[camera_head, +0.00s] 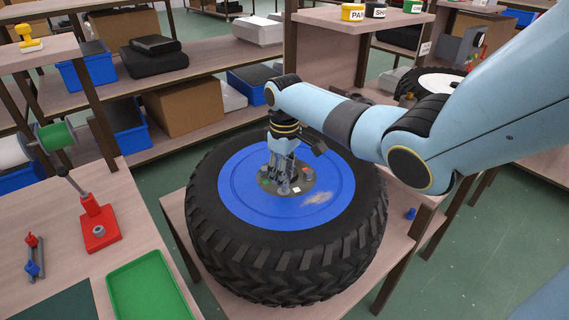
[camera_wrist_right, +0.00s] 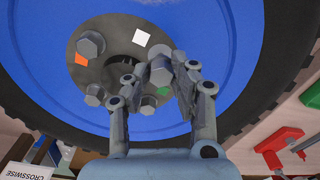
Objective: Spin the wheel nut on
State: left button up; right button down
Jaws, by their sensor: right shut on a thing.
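The big wheel lies flat, with a black treaded tyre (camera_head: 230,265) and a blue rim (camera_head: 238,200). At its middle is a grey hub plate (camera_head: 308,182) with orange, white and green marks. In the right wrist view, my right gripper (camera_wrist_right: 157,78) is shut on a grey hexagonal wheel nut (camera_wrist_right: 161,70) at the hub's edge. How far the nut sits on its stud is hidden. Other hex heads (camera_wrist_right: 91,44) show on the hub. In the head view, my right gripper (camera_head: 282,187) points down at the hub. My left gripper is out of view.
The wheel rests on a low wooden table (camera_head: 178,212). A bench on the left holds a red stand (camera_head: 98,222) and a green tray (camera_head: 150,290). A blue bolt (camera_head: 411,213) is at the table's right. A white-rimmed wheel (camera_head: 440,84) is behind my right arm.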

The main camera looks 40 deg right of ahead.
jog(key=shift+f, duration=0.15)
jog(key=shift+f+b, duration=0.85)
jog(key=shift+f, duration=0.2)
